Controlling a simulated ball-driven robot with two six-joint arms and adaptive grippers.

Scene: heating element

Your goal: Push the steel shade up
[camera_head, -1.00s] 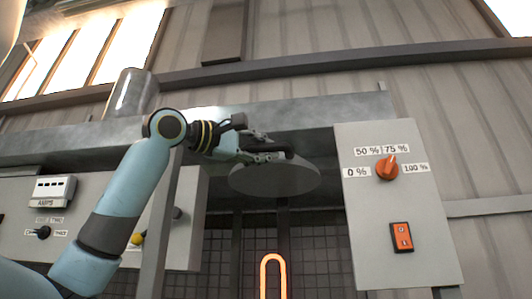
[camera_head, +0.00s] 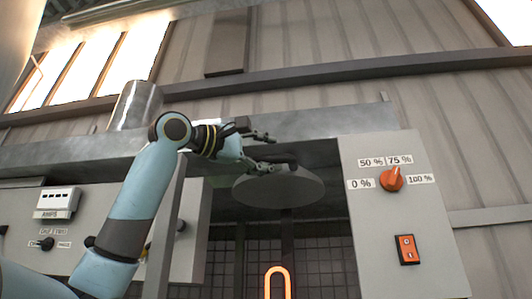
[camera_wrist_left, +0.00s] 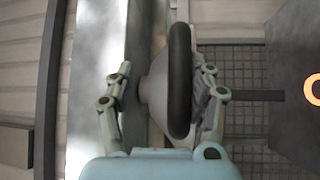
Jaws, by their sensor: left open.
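The steel shade (camera_head: 278,190) is a grey disc-like piece under the metal beam, above the glowing heating element (camera_head: 277,281). A dark, rounded handle-like part (camera_head: 285,160) sits just above it. My left gripper (camera_head: 266,151) is open at this part, with one finger above and one below it. In the left wrist view, a black rounded rim (camera_wrist_left: 180,80) with a grey body lies between the spread fingers of the left gripper (camera_wrist_left: 165,80). I cannot tell whether a finger touches it. My right gripper is not in view.
A control panel (camera_head: 400,225) with an orange knob (camera_head: 392,179) and an orange switch (camera_head: 406,249) stands right of the shade. Another panel (camera_head: 25,220) with a meter stands at the left. The grey metal beam (camera_head: 330,123) runs just behind my gripper.

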